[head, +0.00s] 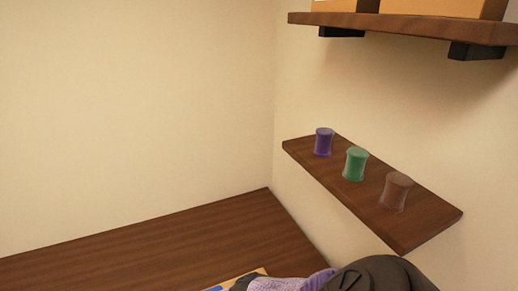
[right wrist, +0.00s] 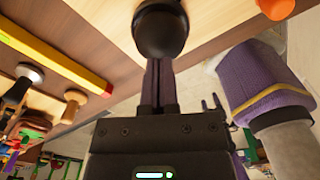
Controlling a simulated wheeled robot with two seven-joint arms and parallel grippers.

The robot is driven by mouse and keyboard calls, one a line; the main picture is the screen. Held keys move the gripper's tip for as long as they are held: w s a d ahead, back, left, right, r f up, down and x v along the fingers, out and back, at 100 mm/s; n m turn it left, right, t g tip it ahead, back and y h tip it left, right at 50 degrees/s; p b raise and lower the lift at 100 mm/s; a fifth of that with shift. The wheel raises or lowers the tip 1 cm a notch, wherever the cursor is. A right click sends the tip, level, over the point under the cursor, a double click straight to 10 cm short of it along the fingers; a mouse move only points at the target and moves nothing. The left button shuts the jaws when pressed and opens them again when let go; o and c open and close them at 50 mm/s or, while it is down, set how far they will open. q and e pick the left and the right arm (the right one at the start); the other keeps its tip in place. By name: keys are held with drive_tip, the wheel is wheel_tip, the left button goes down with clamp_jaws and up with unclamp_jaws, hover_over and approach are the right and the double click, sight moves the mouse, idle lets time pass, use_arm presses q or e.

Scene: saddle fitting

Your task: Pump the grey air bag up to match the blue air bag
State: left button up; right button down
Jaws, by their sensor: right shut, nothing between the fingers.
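In the right wrist view my right gripper (right wrist: 160,65) is shut with nothing held between its fingers. Its fingers point at a dark, rounded knob or bulb (right wrist: 160,30), which covers the fingertips. I cannot tell whether they touch it. I cannot make out the grey air bag or the blue air bag in either view. A small blue patch (head: 214,288) shows at the bottom edge of the head view, too little to identify. My left gripper is not in view.
A higher shelf (head: 400,24) holds boxes. The brown tabletop (head: 190,245) is clear at left. A yellow bar (right wrist: 60,60) and an orange piece (right wrist: 276,8) lie near the knob.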

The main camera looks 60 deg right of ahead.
drive_tip(key=shift+f+b, duration=0.5)
drive_tip(key=shift+f, duration=0.3)
drive_tip(key=shift+f+b, duration=0.7)
drive_tip(key=shift+f, duration=0.2)
drive_tip(key=shift+r, duration=0.15)
wheel_tip(320, 180, up, 4)
drive_tip(key=p, duration=0.4)
drive_tip(key=shift+f, duration=0.25)
